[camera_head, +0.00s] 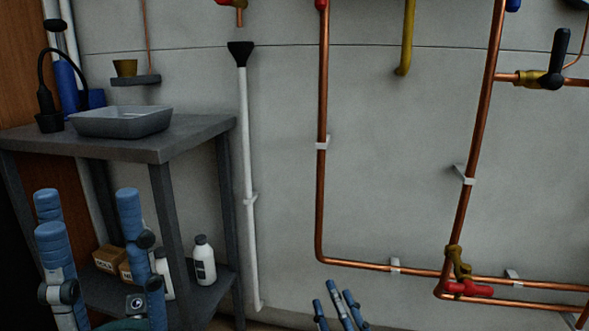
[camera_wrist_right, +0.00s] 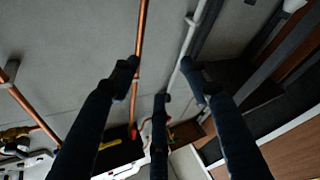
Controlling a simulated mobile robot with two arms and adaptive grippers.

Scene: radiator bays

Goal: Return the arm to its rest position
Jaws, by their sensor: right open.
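My left gripper (camera_head: 88,200) stands at the lower left of the head view, its blue fingers pointing up. The fingers are spread, with nothing visible between them, in front of the grey shelf table (camera_head: 165,142). My right gripper (camera_head: 335,293) shows at the bottom middle of the head view, in front of the wall. Only its blue finger ends are in view, and the rest is cut off by the frame. In the right wrist view its fingers (camera_wrist_right: 158,80) are apart and hold nothing.
Copper pipes (camera_head: 322,130) run down and along the wall, with a red-handled valve (camera_head: 468,288) at lower right and a black-handled valve (camera_head: 557,60) above. A white pipe (camera_head: 248,150) stands beside the table. A grey tray (camera_head: 122,122) and white bottle (camera_head: 204,262) are on the table's levels.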

